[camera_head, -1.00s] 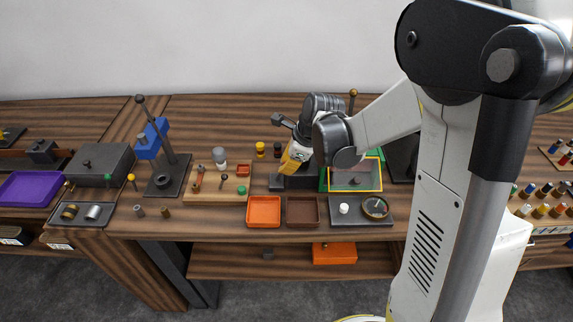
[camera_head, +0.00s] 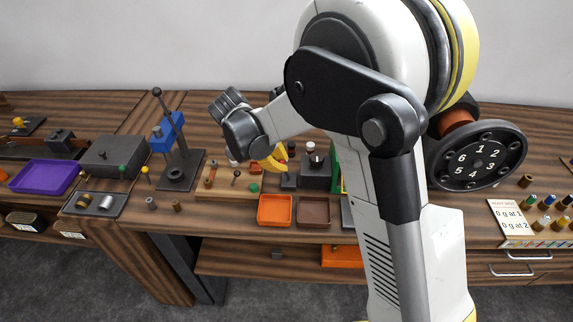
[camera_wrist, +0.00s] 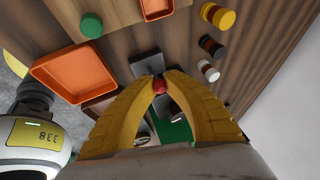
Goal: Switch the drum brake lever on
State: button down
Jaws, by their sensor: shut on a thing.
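A small red knob (camera_wrist: 159,86) sits between my yellow fingertips in the wrist view. My gripper (camera_wrist: 158,80) is shut on it, with a dark block (camera_wrist: 147,62) just beyond. In the head view my gripper (camera_head: 283,161) is low over the bench, beside a dark upright piece (camera_head: 289,181) and a black box-shaped device (camera_head: 316,178). The knob looks like a lever's end, but its stem is hidden behind the fingers. I cannot tell the lever's angle or any on mark.
An orange tray (camera_head: 275,210) and a brown tray (camera_head: 313,212) lie in front of the gripper. A wooden board (camera_head: 218,184) with small parts is to the left. A tall black lever stand (camera_head: 177,176) with a blue block stands farther left.

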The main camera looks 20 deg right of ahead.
jog(key=shift+w+a+f+h+b, duration=0.2)
jog(key=shift+a+h+b, duration=0.2)
jog(key=shift+h, duration=0.3)
jog(key=c, duration=1.4)
grip_release()
jog(key=shift+a, duration=0.1)
jog(key=shift+o, duration=0.2)
jog(key=v, duration=1.2)
jog(key=shift+w, duration=0.15)
